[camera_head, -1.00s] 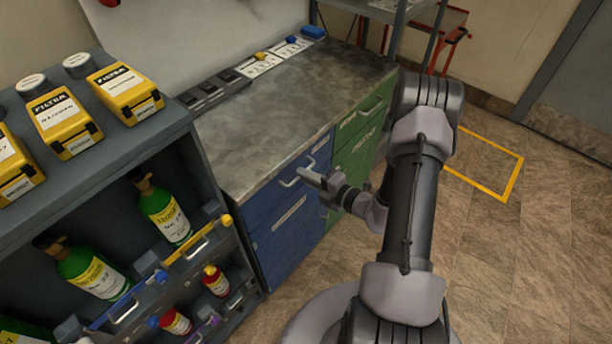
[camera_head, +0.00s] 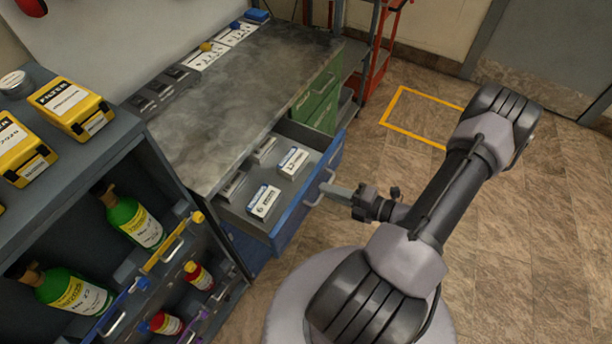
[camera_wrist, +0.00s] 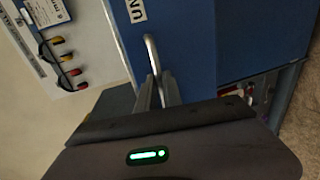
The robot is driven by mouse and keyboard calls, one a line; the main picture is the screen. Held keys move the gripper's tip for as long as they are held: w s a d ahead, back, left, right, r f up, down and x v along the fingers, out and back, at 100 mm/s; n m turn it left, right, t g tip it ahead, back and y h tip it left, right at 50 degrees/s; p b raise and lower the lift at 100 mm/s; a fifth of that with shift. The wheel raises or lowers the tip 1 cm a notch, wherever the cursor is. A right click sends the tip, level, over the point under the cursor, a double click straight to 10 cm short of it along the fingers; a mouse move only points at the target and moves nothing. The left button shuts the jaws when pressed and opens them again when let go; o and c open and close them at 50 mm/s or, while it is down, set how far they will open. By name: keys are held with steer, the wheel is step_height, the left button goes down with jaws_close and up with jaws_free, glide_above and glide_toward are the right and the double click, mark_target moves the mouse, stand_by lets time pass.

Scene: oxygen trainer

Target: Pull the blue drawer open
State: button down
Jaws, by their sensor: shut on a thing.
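The blue drawer (camera_head: 299,211) is pulled out from the workbench in the head view, and its inside shows several small white labelled boxes (camera_head: 264,201). Its front faces right, with a grey bar handle (camera_head: 319,189). My gripper (camera_head: 330,190) is at this handle, to the right of the drawer front. In the wrist view the handle (camera_wrist: 151,50) runs down between the fingers of my gripper (camera_wrist: 156,90), which are shut on it. The blue drawer front (camera_wrist: 180,45) fills the upper middle of that view. The exact finger contact is small in the head view.
A green drawer (camera_head: 318,103) is farther back in the bench, closed. A rack (camera_head: 150,165) with green bottles and yellow filter boxes stands at left. Red-framed shelving (camera_head: 384,50) stands at the back. The floor at right is clear, with a yellow outline (camera_head: 400,128).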

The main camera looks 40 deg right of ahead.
steer(key=f+v, duration=0.1)
steer(key=v, duration=0.7)
steer(key=shift+s+f+p, duration=0.3)
steer(key=shift+s, duration=0.15)
steer(key=shift+d, duration=0.15)
steer(key=c, duration=1.5)
jaws_free()
steer(key=p+v, duration=0.3)
steer(key=v, duration=1.4)
steer(key=shift+s, duration=0.2)
